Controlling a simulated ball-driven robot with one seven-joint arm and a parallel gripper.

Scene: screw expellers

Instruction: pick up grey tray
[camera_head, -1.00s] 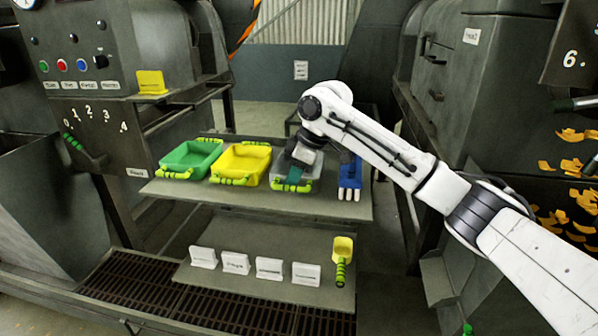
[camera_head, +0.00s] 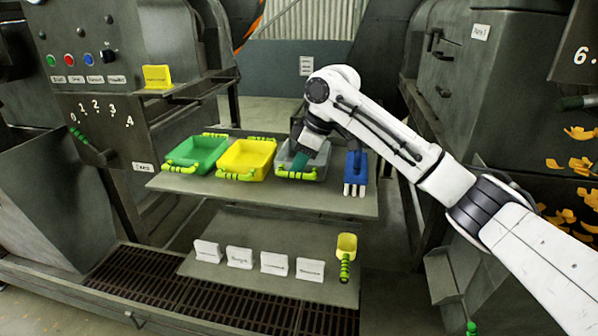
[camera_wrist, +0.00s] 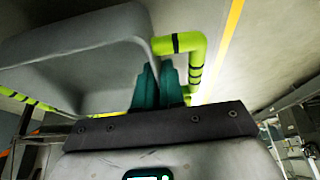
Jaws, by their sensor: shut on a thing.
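The grey tray (camera_head: 318,160) with yellow-green handles is on or just above the upper shelf, between a yellow tray and a blue item; I cannot tell whether its bottom is clear of the shelf.
The yellow tray (camera_head: 246,157) stands close to the left, with the green tray (camera_head: 197,152) beyond it. Below are several white label cards (camera_head: 240,257) and a yellow scoop (camera_head: 346,244). Machines flank the shelf (camera_head: 260,192).

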